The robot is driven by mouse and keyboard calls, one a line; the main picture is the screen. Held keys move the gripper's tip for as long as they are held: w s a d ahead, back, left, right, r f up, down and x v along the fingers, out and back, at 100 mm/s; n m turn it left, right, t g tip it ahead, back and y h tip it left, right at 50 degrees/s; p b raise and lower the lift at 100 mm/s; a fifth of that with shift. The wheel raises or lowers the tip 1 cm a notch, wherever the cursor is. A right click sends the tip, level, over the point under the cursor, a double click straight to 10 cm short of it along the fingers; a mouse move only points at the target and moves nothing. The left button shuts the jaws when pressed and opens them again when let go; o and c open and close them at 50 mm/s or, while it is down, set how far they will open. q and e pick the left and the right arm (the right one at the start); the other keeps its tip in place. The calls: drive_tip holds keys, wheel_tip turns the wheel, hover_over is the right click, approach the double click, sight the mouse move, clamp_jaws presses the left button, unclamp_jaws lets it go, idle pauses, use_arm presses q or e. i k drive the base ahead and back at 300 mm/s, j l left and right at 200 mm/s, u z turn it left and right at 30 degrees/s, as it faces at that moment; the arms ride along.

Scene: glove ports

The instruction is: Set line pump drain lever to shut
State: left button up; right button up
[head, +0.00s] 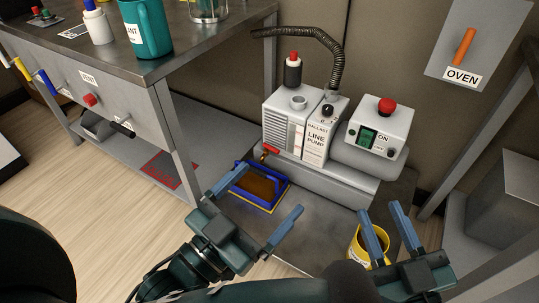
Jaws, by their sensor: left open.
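The line pump (303,130) is a grey unit with a "LINE PUMP" label, standing on the low shelf. A small red lever (270,149) sticks out low at its front left corner, tilted, above a blue-rimmed tray (241,193) of brown liquid; I take it as the drain lever. I cannot read a shut mark on it. My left gripper (270,189) is open and empty, in front of the pump and below the lever in the picture, apart from it. My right gripper (381,210) is open, beside a yellow cup (355,249) at the lower right.
A motor box with a red button (386,105) and green switch (368,136) adjoins the pump. A black ribbed hose (336,62) rises from it. A steel table (190,48) with a teal mug (147,28) stands left. An "OVEN" panel (464,50) is at the right.

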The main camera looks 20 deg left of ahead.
sight(267, 147)
drive_tip(key=k+j+z, duration=0.85)
drive_tip(key=k+z, duration=0.15)
drive_tip(key=k, duration=0.05)
